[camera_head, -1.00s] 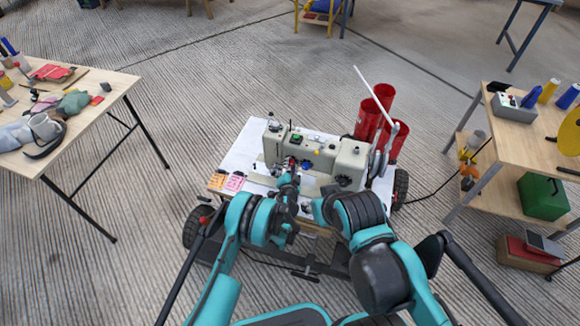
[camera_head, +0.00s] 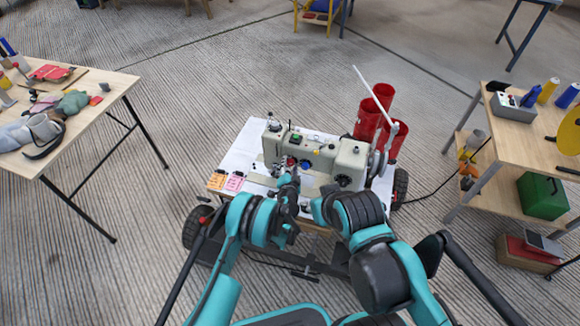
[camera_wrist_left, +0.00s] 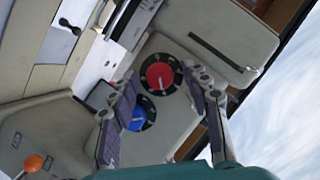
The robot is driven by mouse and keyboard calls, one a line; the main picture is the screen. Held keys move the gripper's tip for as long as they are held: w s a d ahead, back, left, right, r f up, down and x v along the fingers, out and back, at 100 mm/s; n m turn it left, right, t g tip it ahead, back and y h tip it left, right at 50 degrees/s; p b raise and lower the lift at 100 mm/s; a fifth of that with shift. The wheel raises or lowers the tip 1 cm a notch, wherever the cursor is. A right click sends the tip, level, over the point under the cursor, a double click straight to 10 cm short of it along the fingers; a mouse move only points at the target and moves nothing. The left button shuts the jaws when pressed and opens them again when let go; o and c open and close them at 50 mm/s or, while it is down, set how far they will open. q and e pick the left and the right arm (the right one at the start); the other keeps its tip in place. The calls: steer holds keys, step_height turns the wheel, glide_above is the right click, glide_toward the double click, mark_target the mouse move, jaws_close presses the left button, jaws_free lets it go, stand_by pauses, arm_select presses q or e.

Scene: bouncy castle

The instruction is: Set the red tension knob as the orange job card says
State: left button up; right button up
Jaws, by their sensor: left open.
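The red tension knob (camera_wrist_left: 160,76) sits on a black dial with white marks on the sewing machine (camera_head: 310,150). In the left wrist view it lies between the fingertips of my open left gripper (camera_wrist_left: 165,84); I cannot tell whether they touch it. A blue knob (camera_wrist_left: 136,116) on a similar dial is beside it, near one finger. In the head view my left gripper (camera_head: 288,181) is in front of the machine and the red knob is small there. The orange job card (camera_head: 216,181) lies at the table's left front; its writing is too small to read. My right gripper's fingers are not clear.
A pink card (camera_head: 235,182) lies next to the orange one. Red cylinders (camera_head: 368,118) stand behind the machine. A workbench with cloth (camera_head: 115,85) is at left, and a shelf bench (camera_head: 510,145) with a control box (camera_head: 514,107) at right.

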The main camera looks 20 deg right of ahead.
arm_select(q)
step_height(320, 180, up, 10)
steer(key=shift+f, duration=0.1)
stand_by(0.4)
